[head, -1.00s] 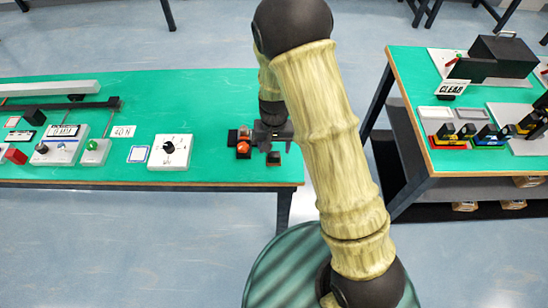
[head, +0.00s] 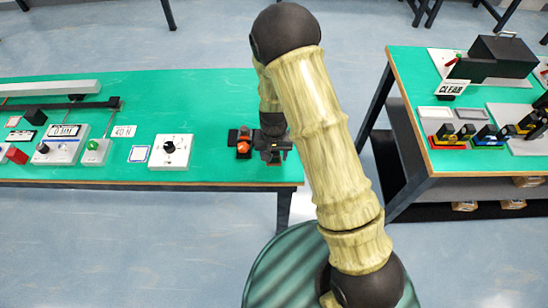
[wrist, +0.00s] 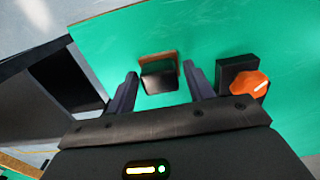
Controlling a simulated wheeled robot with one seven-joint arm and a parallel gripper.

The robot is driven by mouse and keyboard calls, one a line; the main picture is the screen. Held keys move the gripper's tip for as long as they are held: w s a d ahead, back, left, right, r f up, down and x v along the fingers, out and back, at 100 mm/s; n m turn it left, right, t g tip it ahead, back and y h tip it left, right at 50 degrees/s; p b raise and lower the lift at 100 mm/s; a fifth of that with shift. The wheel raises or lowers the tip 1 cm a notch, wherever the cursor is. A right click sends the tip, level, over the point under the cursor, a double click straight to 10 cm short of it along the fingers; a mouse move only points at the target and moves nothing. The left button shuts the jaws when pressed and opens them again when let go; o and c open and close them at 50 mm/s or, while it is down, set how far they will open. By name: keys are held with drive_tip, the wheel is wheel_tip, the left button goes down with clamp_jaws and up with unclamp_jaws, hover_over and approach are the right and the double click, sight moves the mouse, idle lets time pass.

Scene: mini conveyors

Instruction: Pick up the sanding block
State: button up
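The sanding block is a small dark block with a brown strip along one side (wrist: 160,77). It sits on the green table top near its right end. In the wrist view it lies between the two fingertips of my gripper (wrist: 161,75), with green table showing on both sides of it. My gripper is open, and no finger visibly touches the block. In the head view my gripper (head: 272,158) is over the block's place and mostly hides it.
An orange-topped piece on a dark base (wrist: 248,84) stands close beside the right finger in the wrist view; it also shows in the head view (head: 243,148). A white dial box (head: 170,152) is farther left. The table's edge is close to the block.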

sight(274, 154)
drive_tip(key=c, duration=0.9)
drive_tip(key=shift+o, duration=0.2)
wheel_tip(274, 154, up, 10)
drive_tip(key=shift+r, duration=0.1)
drive_tip(key=o, duration=0.4)
drive_tip(key=shift+c, duration=1)
